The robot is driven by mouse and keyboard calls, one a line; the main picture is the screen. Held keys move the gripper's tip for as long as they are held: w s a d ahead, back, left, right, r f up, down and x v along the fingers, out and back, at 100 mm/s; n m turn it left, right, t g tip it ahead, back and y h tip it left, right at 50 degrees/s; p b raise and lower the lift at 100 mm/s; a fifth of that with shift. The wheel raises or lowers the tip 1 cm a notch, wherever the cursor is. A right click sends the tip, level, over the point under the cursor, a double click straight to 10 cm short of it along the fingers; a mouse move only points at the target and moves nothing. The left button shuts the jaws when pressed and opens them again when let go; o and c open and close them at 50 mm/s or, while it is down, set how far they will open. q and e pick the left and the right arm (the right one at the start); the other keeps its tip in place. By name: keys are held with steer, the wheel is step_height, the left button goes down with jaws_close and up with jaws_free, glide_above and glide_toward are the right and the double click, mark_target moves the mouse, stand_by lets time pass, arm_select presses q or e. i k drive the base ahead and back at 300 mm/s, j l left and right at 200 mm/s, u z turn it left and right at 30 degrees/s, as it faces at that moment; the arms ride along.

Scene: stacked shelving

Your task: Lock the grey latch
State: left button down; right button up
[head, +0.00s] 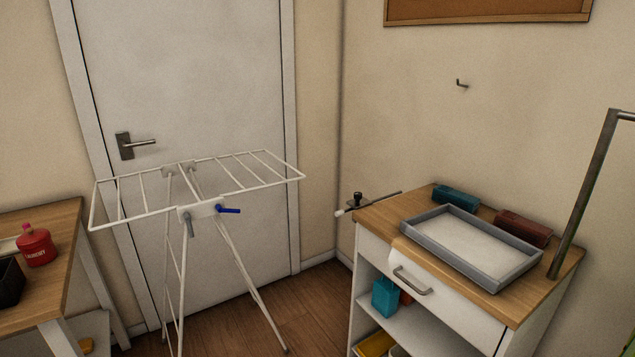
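A white folding drying rack (145,213) stands in front of the door, its two wings spread out. On the near side of its centre hub (203,210) is a small grey latch (190,228), its lever pointing down. A blue latch (229,210) sits just right of it on the same hub, its lever pointing right, roughly level. Neither of my grippers is in view, and nothing touches the latches.
A white cabinet with a wooden top (375,217) stands to the right, with a grey tray (475,274) on it. A rod with a black knob (357,197) sticks out over its left edge. A wooden table (40,285) is at the left. Open floor (310,310) lies between rack and cabinet.

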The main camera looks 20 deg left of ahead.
mark_target(188, 217)
steer(key=u, duration=1.3)
